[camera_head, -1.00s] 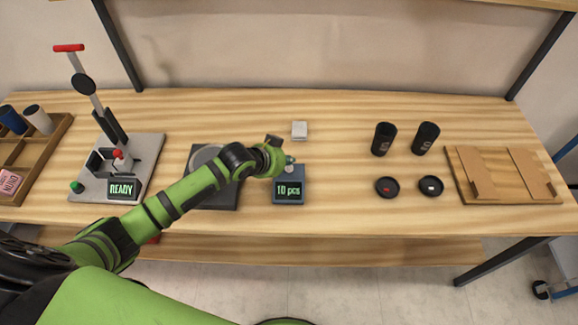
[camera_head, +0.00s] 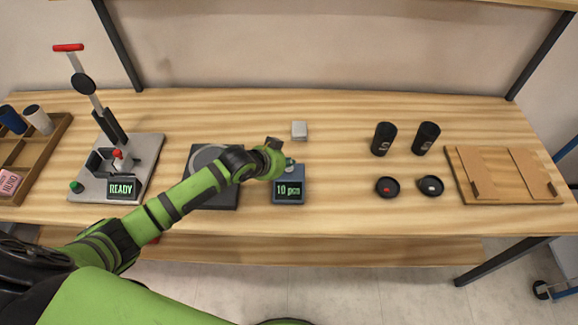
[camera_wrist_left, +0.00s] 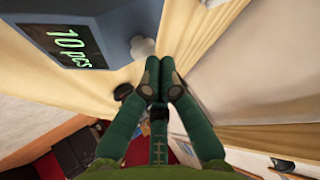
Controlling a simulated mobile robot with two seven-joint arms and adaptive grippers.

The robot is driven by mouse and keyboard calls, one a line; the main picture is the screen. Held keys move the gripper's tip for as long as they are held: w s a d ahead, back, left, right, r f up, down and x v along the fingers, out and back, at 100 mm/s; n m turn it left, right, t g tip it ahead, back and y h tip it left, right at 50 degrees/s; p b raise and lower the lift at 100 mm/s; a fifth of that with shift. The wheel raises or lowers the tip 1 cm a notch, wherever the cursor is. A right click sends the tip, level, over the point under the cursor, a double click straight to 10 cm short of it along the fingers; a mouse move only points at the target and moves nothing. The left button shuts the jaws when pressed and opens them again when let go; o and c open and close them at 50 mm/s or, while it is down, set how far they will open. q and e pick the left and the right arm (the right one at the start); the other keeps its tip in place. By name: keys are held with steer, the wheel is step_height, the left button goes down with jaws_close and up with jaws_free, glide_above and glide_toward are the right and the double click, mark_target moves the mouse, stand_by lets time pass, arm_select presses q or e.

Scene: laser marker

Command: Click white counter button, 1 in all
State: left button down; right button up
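The counter (camera_head: 288,198) is a small dark blue box on the table with a green "10 pcs" display. The counter also fills the upper left of the left wrist view (camera_wrist_left: 120,22). Its white button (camera_wrist_left: 142,46) sticks out from the counter in that view. My left gripper (camera_head: 288,163) is over the back part of the counter and hides the button in the head view. In the left wrist view the left gripper (camera_wrist_left: 160,65) has its fingertips together with nothing between them, close beside the button. Contact cannot be told. My right gripper is not in view.
A grey marking machine (camera_head: 145,160) with a "READY" display stands at the left. A dark plate (camera_head: 226,197) lies partly under my left arm. Two black cups (camera_head: 384,139), two lids (camera_head: 387,187) and a wooden tray (camera_head: 502,150) stand right.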

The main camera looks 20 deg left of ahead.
mark_target(287, 169)
arm_select(q)
steer(key=shift+f, duration=0.55)
stand_by(0.5)
steer(key=shift+r+p, duration=0.85)
steer(key=shift+r, duration=0.1)
step_height(287, 169, up, 5)
steer(key=p, duration=0.5)
steer(key=shift+r, duration=0.1)
stand_by(0.4)
